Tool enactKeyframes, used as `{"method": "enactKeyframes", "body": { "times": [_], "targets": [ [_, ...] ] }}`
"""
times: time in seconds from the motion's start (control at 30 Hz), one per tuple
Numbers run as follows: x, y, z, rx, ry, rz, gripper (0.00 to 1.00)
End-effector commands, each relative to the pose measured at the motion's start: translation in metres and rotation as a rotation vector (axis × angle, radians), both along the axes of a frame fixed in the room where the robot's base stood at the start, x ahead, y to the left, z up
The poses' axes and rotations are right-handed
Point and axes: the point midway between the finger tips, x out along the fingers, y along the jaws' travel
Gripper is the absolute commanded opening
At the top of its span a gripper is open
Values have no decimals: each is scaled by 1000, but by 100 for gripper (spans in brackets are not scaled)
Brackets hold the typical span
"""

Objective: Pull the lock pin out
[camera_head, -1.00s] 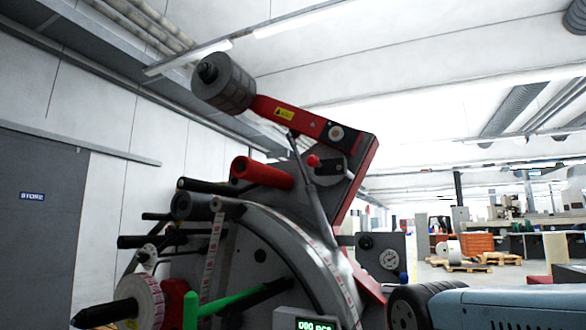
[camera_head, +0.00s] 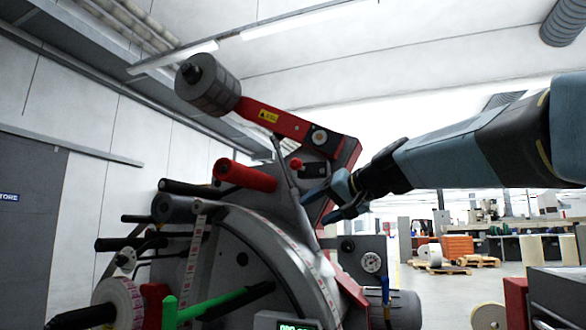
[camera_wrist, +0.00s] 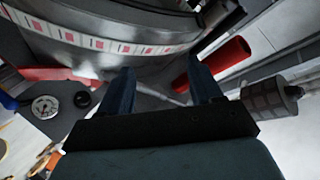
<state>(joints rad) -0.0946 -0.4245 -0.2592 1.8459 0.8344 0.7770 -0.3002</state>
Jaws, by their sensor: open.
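A small red knob (camera_head: 296,163), which looks like the lock pin, sticks out of the dark bracket by the pivot of the red arm (camera_head: 275,120). My gripper (camera_head: 316,206) is open and empty, to the right of and below the knob, in front of the machine's side plate. In the wrist view my gripper (camera_wrist: 163,78) shows its two dark blue fingers spread apart with nothing held between them. I cannot make out the knob for certain in the wrist view.
A grey weight (camera_head: 208,84) sits on the red arm's upper end. A red roller (camera_head: 245,175) lies left of the knob, and a thin grey lever (camera_head: 291,190) runs down beside it. A pressure gauge (camera_head: 371,262) is below my gripper. The air to the right is open.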

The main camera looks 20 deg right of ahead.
Motion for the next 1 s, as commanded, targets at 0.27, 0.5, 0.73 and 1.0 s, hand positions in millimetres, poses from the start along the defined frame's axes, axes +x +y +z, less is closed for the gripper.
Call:
{"method": "enactKeyframes", "body": {
  "times": [0.27, 0.5, 0.73, 1.0],
  "targets": [
    [46, -34, 118, 166, -230, -39, 64],
    [60, -34, 133, 186, -264, -44, 64],
    [92, -18, 133, 185, -262, -44, 64],
    [135, 3, 132, 185, -261, -43, 64]
  ]
}}
